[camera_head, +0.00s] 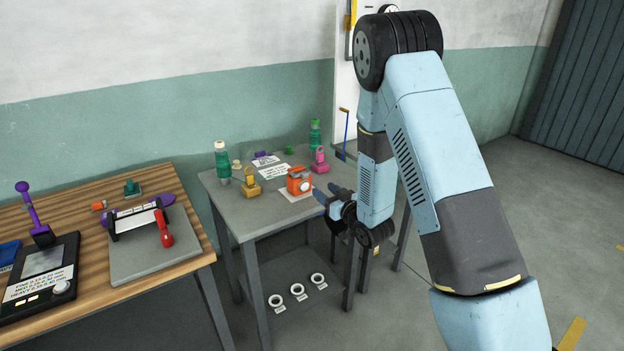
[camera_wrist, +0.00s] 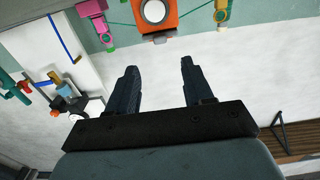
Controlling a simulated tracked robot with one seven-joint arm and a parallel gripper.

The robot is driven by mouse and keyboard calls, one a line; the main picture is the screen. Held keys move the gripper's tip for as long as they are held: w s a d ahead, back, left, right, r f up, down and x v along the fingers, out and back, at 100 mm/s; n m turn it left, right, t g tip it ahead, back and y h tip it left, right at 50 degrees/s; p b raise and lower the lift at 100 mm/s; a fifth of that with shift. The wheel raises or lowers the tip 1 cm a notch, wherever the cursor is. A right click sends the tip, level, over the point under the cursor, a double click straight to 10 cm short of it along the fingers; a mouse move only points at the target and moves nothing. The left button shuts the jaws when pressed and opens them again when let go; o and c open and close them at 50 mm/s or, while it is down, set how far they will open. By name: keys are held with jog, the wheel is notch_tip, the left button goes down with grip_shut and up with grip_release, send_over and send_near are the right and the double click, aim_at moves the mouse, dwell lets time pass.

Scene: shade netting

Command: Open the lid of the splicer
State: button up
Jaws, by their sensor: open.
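No label in view names the splicer. A small orange device (camera_head: 297,184) with a round white face sits on a white sheet on the grey table (camera_head: 262,215). It also shows at the top edge of the wrist view (camera_wrist: 155,31), partly cut off by the frame. I cannot make out a lid or hinge on it. My gripper (camera_head: 329,201) is at the table's right side, right of and close to the orange device, and apart from it. In the wrist view its two dark fingers (camera_wrist: 158,68) are spread with nothing between them.
A yellow device (camera_head: 251,188), a pink device (camera_head: 320,162) and green bottles (camera_head: 222,162) stand around it. White rings (camera_head: 297,290) lie on the lower shelf. The wooden table (camera_head: 110,210) at left holds a red-handled tool (camera_head: 164,229) and a dark panel (camera_head: 40,278).

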aim_at(307, 176)
jog(key=x, duration=1)
jog(key=shift+w+a, duration=0.1)
jog(key=shift+w, duration=0.05)
jog(key=shift+c, duration=0.4)
